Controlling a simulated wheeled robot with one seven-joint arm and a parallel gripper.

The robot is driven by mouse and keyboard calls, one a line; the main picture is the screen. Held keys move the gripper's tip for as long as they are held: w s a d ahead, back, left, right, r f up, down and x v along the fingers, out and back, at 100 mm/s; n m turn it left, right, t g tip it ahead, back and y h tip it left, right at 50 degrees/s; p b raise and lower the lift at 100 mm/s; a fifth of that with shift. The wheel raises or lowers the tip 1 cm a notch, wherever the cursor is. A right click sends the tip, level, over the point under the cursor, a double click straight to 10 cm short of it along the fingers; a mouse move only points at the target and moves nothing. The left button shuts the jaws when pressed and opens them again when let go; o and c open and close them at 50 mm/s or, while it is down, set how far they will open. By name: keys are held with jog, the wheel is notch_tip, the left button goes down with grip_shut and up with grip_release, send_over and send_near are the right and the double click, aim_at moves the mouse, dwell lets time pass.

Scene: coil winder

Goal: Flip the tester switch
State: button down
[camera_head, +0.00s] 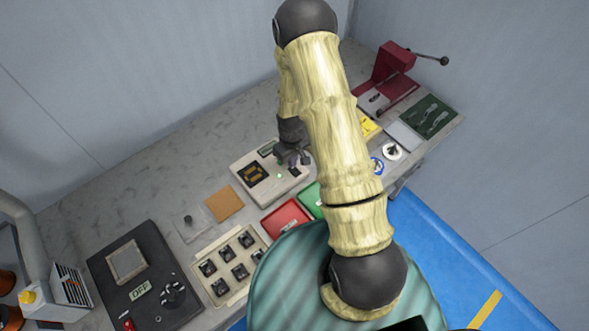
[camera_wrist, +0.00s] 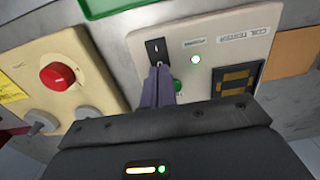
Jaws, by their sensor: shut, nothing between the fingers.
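The coil tester is a beige box in the middle of the bench in the head view (camera_head: 242,163), and its top panel fills the right of the wrist view (camera_wrist: 222,50). Its black rocker switch (camera_wrist: 155,50) shows a white mark. A lit white lamp (camera_wrist: 196,59) labelled POWER and a green round part (camera_wrist: 178,86) are beside it. My gripper (camera_wrist: 160,68) is shut and empty. Its fingertips are at the lower edge of the switch and hide that part; I cannot tell whether they touch it. In the head view my gripper (camera_head: 294,162) is over the tester's right part.
A beige box with a red knob (camera_wrist: 55,76) stands close to the left of my fingers in the wrist view. A red tray (camera_head: 278,219) and a green tray (camera_head: 309,199) lie in front of the tester. A red lever machine (camera_head: 392,70) stands far right.

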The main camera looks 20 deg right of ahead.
jog(key=shift+f+b, duration=0.65)
jog(key=shift+f, duration=0.3)
dwell(0.8)
jog(key=shift+r, duration=0.1)
jog(key=shift+r+p, duration=2.35)
jog(key=shift+r, duration=1.15)
jog(key=s+r+m+t+b, duration=0.1)
jog(key=s+r+m+b, duration=0.1)
jog(key=s+r, duration=0.4)
jog(key=s+r+m+t+b, duration=0.1)
jog(key=s+r, duration=0.6)
jog(key=r, duration=0.8)
jog(key=shift+s+r+m+t+b, duration=0.15)
jog(key=shift+s+m+t+b, duration=0.2)
jog(key=shift+m, duration=0.45)
